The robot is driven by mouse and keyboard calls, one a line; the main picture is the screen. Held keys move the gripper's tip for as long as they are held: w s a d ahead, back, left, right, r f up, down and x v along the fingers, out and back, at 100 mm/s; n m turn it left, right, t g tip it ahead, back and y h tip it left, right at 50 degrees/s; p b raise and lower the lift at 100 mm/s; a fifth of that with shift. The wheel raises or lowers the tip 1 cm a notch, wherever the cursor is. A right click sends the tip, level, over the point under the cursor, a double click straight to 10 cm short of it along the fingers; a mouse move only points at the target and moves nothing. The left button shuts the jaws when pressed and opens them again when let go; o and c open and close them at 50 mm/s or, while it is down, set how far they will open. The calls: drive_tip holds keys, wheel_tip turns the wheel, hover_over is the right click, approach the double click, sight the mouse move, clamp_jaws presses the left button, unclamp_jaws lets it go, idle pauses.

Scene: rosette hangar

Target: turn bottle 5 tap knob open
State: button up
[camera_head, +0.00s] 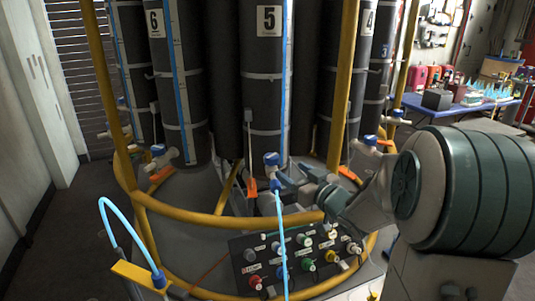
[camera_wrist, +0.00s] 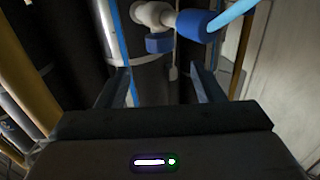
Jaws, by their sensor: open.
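Bottle 5 (camera_head: 266,90) is a tall dark cylinder with a "5" label and a blue stripe. Its tap has a blue knob (camera_head: 271,158) on top and a blue connector (camera_head: 276,187) with a light blue hose. In the wrist view, the blue knob (camera_wrist: 158,43) hangs from the white tap body (camera_wrist: 152,14), beside the blue hose connector (camera_wrist: 198,25). My gripper (camera_head: 284,180) reaches in from the right, close to the tap. In the wrist view my gripper (camera_wrist: 159,70) is open, its two fingers apart and empty, with the knob just beyond the gap between the tips.
A yellow rail (camera_head: 225,221) curves around the bottles' base. A control panel (camera_head: 297,258) with coloured knobs is below my gripper. Bottle 6 (camera_head: 172,85) with its own tap stands left, and bottle 4 (camera_head: 357,70) right. A loose blue hose (camera_head: 128,225) arches at left.

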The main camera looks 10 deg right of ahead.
sight(268, 154)
drive_tip(key=x, duration=1.2)
drive_tip(key=shift+w+a+p, duration=0.2)
drive_tip(key=shift+w+p, duration=0.1)
drive_tip(key=shift+p, duration=0.05)
drive_tip(key=c, duration=1)
